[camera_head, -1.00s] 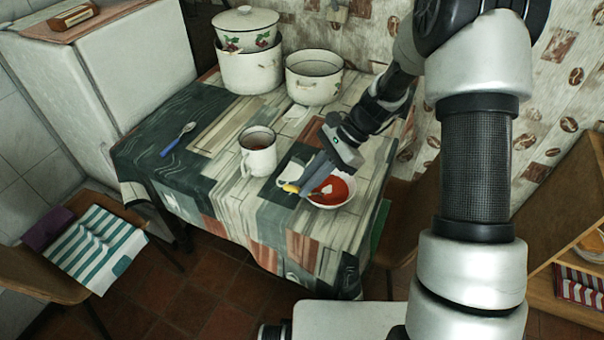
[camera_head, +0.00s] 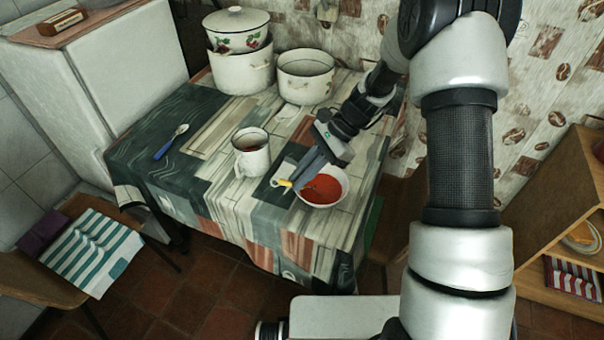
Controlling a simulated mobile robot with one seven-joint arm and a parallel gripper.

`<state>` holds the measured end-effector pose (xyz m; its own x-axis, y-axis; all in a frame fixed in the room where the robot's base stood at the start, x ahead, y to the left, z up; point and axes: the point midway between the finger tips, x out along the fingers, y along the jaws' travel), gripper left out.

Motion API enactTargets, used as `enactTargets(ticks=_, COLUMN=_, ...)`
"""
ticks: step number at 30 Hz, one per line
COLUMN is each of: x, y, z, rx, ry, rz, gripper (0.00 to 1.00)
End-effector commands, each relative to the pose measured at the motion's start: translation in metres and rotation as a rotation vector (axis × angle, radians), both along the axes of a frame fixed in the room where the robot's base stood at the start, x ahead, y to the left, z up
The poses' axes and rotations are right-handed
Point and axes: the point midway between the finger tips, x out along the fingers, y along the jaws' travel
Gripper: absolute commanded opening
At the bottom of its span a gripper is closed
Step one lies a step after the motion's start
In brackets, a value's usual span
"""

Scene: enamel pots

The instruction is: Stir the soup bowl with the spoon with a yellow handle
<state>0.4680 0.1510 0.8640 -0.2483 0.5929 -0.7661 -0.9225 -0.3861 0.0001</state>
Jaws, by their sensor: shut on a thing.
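A white bowl of red soup (camera_head: 324,188) stands near the right front edge of the table. My gripper (camera_head: 296,184) is at the bowl's left side, shut on the spoon with the yellow handle (camera_head: 283,182). The yellow handle end sticks out to the left of the fingers. The spoon's head is hard to make out and appears to be in the soup, partly hidden by the fingers.
A white enamel mug (camera_head: 251,158) stands left of the bowl. A blue-handled spoon (camera_head: 171,142) lies at the table's left. Several enamel pots (camera_head: 306,88) stand at the back. The cloth-covered table (camera_head: 186,176) is clear at its front left.

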Motion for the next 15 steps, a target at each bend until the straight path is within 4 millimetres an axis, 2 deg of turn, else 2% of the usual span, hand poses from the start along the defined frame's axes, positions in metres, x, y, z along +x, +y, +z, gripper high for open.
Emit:
enactTargets(ticks=10, x=0.0001, y=0.0, z=0.001, rx=0.0, ry=0.0, rz=0.0, gripper=0.0)
enactTargets(ticks=15, x=0.0002, y=-0.0001, z=0.0097, rx=0.0, ry=0.0, rz=0.0, gripper=0.0)
